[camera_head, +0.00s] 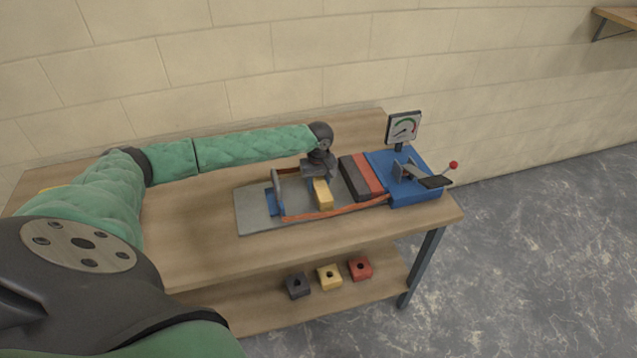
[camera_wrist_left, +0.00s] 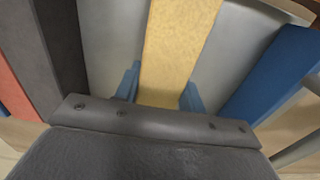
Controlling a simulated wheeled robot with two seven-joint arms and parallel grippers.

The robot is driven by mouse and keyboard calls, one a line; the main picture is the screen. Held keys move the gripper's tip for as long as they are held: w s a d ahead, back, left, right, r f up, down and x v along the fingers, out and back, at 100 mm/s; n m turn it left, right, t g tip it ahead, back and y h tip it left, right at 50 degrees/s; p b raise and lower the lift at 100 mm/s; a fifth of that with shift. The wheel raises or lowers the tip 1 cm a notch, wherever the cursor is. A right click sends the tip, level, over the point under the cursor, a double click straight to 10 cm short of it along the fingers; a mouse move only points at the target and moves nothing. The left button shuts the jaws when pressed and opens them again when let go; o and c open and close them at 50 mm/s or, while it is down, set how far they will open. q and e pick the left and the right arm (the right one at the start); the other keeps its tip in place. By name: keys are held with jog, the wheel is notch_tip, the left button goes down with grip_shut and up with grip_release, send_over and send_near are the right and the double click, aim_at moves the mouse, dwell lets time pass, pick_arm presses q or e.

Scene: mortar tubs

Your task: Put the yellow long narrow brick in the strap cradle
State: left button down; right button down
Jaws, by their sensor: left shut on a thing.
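The yellow long narrow brick (camera_head: 323,196) is between the fingers of my left gripper (camera_head: 318,178), over the grey bed of the strap cradle (camera_head: 252,213). In the left wrist view the brick (camera_wrist_left: 184,38) runs between two blue fingertips (camera_wrist_left: 160,92), which are shut on it. I cannot tell whether it touches the bed. A black brick (camera_head: 355,180) and a red brick (camera_head: 369,172) lie side by side against the cradle's blue block. A gap separates the yellow brick from the black one (camera_wrist_left: 62,45). My right gripper is not in view.
An orange strap (camera_head: 330,212) runs along the cradle's near side. A blue end plate (camera_head: 274,202) stands left of the brick. A gauge (camera_head: 403,127) and a red-knobbed lever (camera_head: 453,165) are at the right. Several holed blocks (camera_head: 329,277) sit on the lower shelf.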

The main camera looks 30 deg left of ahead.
pick_arm(q)
jog(key=shift+f, duration=0.1)
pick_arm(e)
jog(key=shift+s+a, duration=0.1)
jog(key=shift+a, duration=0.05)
pick_arm(q)
jog(key=c, duration=0.8)
grip_release()
jog(key=shift+o, duration=0.2)
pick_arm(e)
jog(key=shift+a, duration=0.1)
pick_arm(q)
jog(key=shift+f, duration=0.1)
jog(key=shift+r+b, duration=0.35)
jog(key=shift+r, duration=0.2)
jog(key=shift+r+b, duration=1)
jog(key=shift+r, duration=2.4)
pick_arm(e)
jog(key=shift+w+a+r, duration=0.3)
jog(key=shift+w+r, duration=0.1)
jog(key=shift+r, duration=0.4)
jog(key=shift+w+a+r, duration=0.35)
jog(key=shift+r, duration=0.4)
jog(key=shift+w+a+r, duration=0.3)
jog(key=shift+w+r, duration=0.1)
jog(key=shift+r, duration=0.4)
